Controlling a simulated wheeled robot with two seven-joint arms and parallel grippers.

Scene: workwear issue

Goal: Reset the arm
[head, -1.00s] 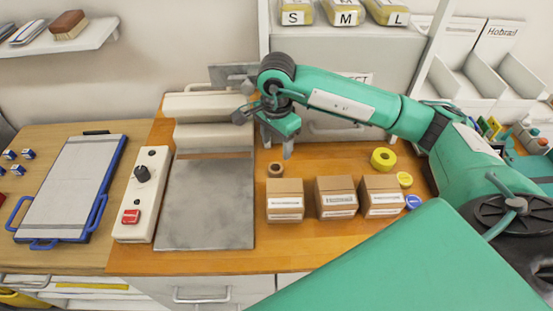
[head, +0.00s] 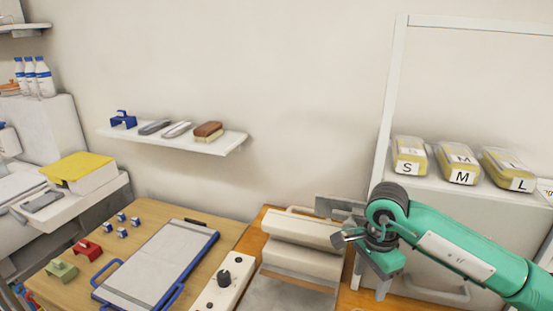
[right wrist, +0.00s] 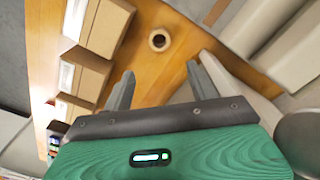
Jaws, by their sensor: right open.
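My right gripper (head: 383,287) hangs at the end of the green right arm (head: 470,255), low at the right of the head view, beside the cream press-like machine (head: 303,230). In the right wrist view the two grey fingers (right wrist: 160,88) are apart with nothing between them. My left gripper is not in view.
A blue-framed board (head: 160,262) lies on the wooden table, with small blue, red and green items left of it. A wall shelf (head: 175,140) holds brushes. Yellow packs marked S (head: 409,156), M and L stand at the right.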

